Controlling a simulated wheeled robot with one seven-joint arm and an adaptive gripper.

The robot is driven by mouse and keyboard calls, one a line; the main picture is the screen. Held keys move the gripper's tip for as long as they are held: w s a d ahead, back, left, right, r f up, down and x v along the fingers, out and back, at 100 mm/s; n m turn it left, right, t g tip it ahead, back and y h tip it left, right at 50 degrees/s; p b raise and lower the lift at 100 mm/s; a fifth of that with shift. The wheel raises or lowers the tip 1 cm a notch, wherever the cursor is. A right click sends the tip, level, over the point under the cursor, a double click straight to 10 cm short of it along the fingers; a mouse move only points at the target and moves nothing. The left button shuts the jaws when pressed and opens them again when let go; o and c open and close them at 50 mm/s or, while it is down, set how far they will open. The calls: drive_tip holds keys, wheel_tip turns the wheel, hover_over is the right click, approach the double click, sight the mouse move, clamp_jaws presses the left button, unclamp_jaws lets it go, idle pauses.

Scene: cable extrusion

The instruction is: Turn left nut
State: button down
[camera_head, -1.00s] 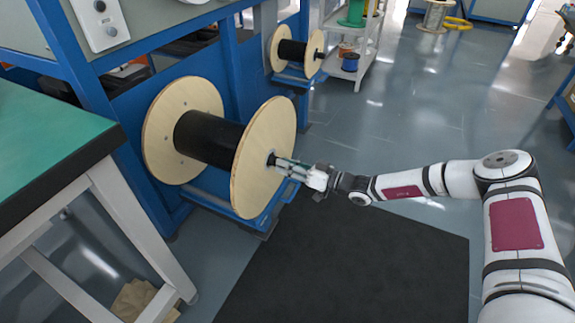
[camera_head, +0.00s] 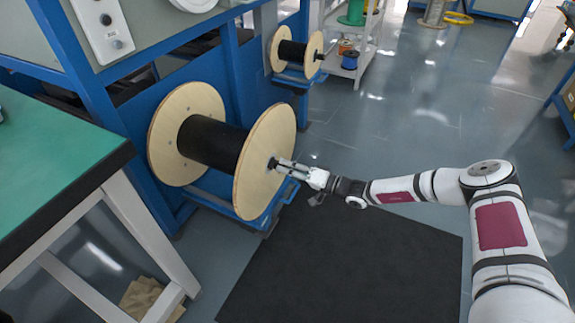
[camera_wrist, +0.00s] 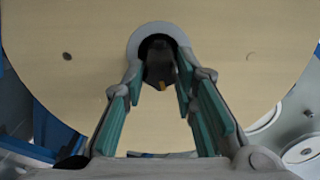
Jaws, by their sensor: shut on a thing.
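The near spool has two pale wooden flanges (camera_head: 262,165) and a black cable winding (camera_head: 212,142) between them. The left nut is the dark piece (camera_wrist: 160,64) at the hub of the facing flange, inside a grey ring (camera_wrist: 135,38) in the wrist view. My gripper (camera_head: 276,163) reaches to this hub from the right. In the wrist view its fingers (camera_wrist: 160,75), with green pads, sit on both sides of the nut and are shut on it. A small orange mark shows on the nut's lower end. The nut is mostly hidden by the fingers in the head view.
A blue frame (camera_head: 85,70) carries the spool. A second, smaller spool (camera_head: 292,50) stands farther back. A green-topped table (camera_head: 50,160) is at the left. A black mat (camera_head: 350,260) lies on the open floor below my arm.

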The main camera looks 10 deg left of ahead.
drive_tip(key=n, duration=2)
drive_tip(key=shift+s+f+n, duration=0.1)
drive_tip(key=shift+f+n, duration=0.05)
drive_tip(key=shift+n, duration=0.25)
idle(2.5)
idle(0.4)
drive_tip(key=c, duration=1.3)
unclamp_jaws()
